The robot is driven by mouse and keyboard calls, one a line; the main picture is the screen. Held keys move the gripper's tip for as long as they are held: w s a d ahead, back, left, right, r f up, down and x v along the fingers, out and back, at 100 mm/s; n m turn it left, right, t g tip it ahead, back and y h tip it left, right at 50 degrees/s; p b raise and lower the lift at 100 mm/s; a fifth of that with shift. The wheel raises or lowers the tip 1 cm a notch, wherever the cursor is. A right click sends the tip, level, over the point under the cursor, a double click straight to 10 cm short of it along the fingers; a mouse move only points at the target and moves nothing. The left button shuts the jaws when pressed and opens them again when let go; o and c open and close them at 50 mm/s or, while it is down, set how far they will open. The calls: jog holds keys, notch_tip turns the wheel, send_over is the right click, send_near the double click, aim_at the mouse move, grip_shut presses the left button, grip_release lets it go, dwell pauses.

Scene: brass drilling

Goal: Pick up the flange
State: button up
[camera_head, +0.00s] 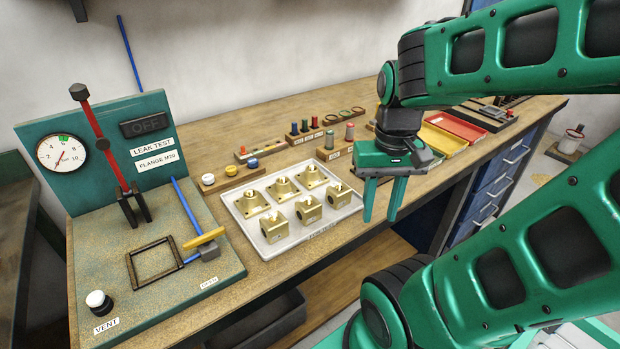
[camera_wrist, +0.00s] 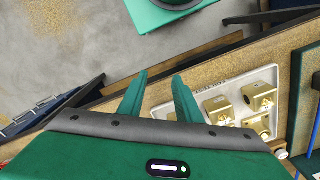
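Several brass parts sit in two rows in a pale tray (camera_head: 245,232) on the bench. The back row looks like flanges, square plates with a raised round middle: a left flange (camera_head: 250,204), a middle flange (camera_head: 282,187) and a right flange (camera_head: 310,177). The front row holds blockier brass parts, such as a cube with a round hole (camera_head: 308,210). My gripper (camera_head: 383,208) hangs to the right of the tray, fingers down, apart and empty. In the wrist view its fingers (camera_wrist: 160,82) are also spread, and its body hides part of the tray.
A leak test stand (camera_head: 150,250) with gauge, red lever and square frame stands at the left. Small coloured plugs (camera_head: 305,132) in wooden holders line the back. Red and yellow bins (camera_head: 455,128) lie at the right. The bench's front edge runs close before the tray.

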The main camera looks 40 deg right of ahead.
jog(key=shift+o, duration=0.4)
jog(key=o, duration=0.4)
jog(key=shift+s+r, duration=0.2)
jog(key=shift+s, duration=0.1)
notch_tip(320, 180, up, 6)
jog(key=m, duration=0.9)
send_over(312, 166)
jog(key=s, duration=0.1)
jog(key=shift+w+a+f, duration=0.1)
jog(key=shift+a+f, duration=0.05)
jog(key=shift+f, duration=2.45)
jog(key=shift+w+a+f, duration=0.1)
jog(key=shift+a+f, duration=0.05)
jog(key=shift+f, duration=2.4)
